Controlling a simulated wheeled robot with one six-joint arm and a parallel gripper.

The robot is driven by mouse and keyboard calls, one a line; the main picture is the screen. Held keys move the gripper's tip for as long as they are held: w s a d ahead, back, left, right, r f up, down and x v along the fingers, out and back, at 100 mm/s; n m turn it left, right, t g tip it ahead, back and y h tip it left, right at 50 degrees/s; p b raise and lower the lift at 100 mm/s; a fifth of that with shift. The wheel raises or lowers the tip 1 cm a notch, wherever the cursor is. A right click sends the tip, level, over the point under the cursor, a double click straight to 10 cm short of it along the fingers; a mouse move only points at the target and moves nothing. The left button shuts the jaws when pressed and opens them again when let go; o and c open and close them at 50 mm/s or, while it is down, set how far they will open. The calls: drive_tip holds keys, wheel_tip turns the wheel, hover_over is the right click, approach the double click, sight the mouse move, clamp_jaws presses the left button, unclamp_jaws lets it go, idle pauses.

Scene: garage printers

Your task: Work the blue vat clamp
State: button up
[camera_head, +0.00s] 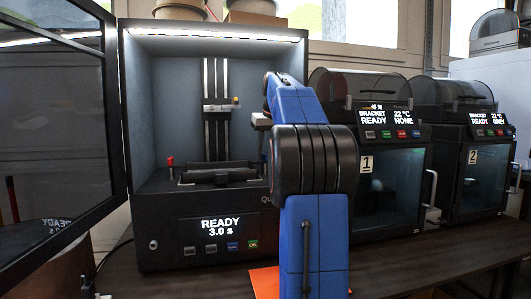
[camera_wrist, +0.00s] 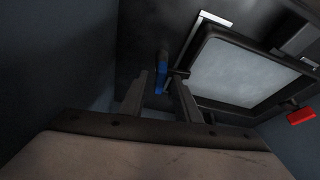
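The blue vat clamp (camera_wrist: 161,78) shows in the wrist view as a small blue lever beside the vat frame. My gripper (camera_wrist: 160,86) is open, its two dark fingers on either side of the blue clamp with a gap visible. I cannot tell how deep the clamp sits between them. The vat (camera_wrist: 238,76) has a dark frame around a pale grey surface. A red clamp (camera_wrist: 301,116) is at its far side, and it also shows in the head view (camera_head: 170,162). In the head view my arm hides the blue clamp and my fingertips.
The resin printer (camera_head: 150,210) reads READY 3.0 s, and its door (camera_head: 60,120) stands open to the left. Printer 1 (camera_head: 385,190) and printer 2 (camera_head: 485,175) stand closed to the right. An orange sheet (camera_head: 264,281) lies on the dark bench (camera_head: 190,283).

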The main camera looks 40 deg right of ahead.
clamp_jaws()
drive_tip(key=shift+m, duration=0.6)
unclamp_jaws()
drive_tip(key=shift+a+r, duration=0.1)
drive_tip(key=shift+r, duration=0.05)
drive_tip(key=v, duration=0.7)
